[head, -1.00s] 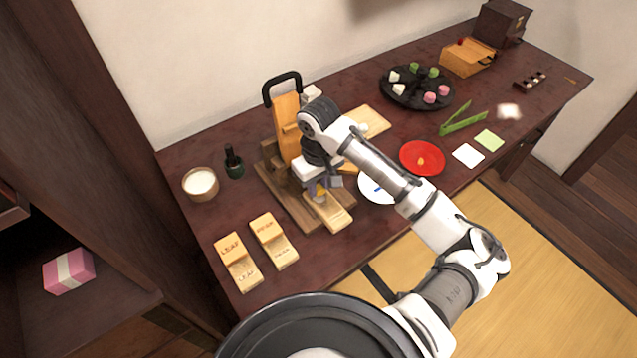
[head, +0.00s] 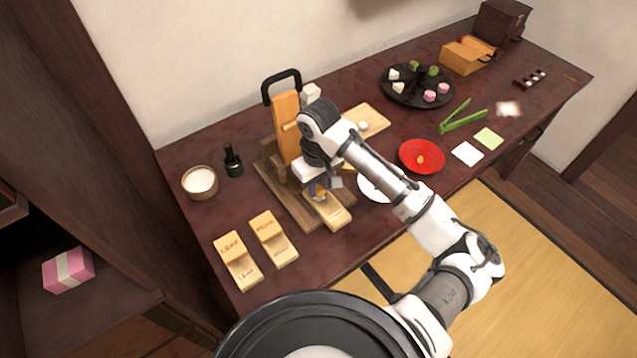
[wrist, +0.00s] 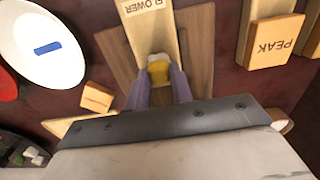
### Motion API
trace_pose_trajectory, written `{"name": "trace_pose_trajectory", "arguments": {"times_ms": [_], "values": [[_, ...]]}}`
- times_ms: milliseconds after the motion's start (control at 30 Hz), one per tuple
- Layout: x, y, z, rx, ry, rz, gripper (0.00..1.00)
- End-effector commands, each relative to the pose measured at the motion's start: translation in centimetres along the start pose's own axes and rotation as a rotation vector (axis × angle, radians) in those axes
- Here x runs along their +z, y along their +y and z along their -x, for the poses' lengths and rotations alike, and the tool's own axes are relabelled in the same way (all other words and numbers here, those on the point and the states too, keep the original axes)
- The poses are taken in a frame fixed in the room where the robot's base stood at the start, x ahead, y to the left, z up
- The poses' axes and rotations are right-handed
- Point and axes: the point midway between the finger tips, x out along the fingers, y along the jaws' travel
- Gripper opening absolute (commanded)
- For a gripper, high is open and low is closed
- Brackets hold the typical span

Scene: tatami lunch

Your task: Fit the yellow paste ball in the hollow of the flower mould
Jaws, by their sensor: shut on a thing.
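The yellow paste ball (wrist: 158,72) shows in the wrist view between the fingertips of my gripper (wrist: 158,85), which is shut on it. The flower mould (wrist: 150,30), a light wooden block marked "FLOWER", lies directly beneath and beyond the ball. The ball covers the hollow, so I cannot tell whether it touches the mould or is inside it. In the head view my gripper (head: 318,192) is low over the near part of the flower mould (head: 334,216), on the brown wooden base of the press.
The press with its black handle (head: 281,86) stands behind my gripper. Two other moulds, "LEAF" (head: 243,275) and "PEAK" (head: 280,252), lie to the left. A white plate (head: 368,190) is close on the right, with a red dish (head: 433,165) farther right.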

Motion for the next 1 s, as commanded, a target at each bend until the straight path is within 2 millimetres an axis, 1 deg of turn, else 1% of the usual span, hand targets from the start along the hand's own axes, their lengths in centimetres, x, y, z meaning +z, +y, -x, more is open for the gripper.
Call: {"name": "trace_pose_trajectory", "arguments": {"times_ms": [200,467,500,600,700,1000], "values": [[0.01,-0.01,-0.42,-0.001,0.000,0.000,0.02],[0.01,0.01,-0.44,0.000,0.000,-0.001,0.02],[0.01,0.01,-0.43,0.000,0.000,-0.001,0.24],[0.01,0.01,-0.43,0.000,0.000,-0.001,0.37],[0.01,0.01,-0.43,0.000,0.000,-0.001,0.48],[0.01,0.00,-0.43,0.000,0.000,0.000,0.48]]}}
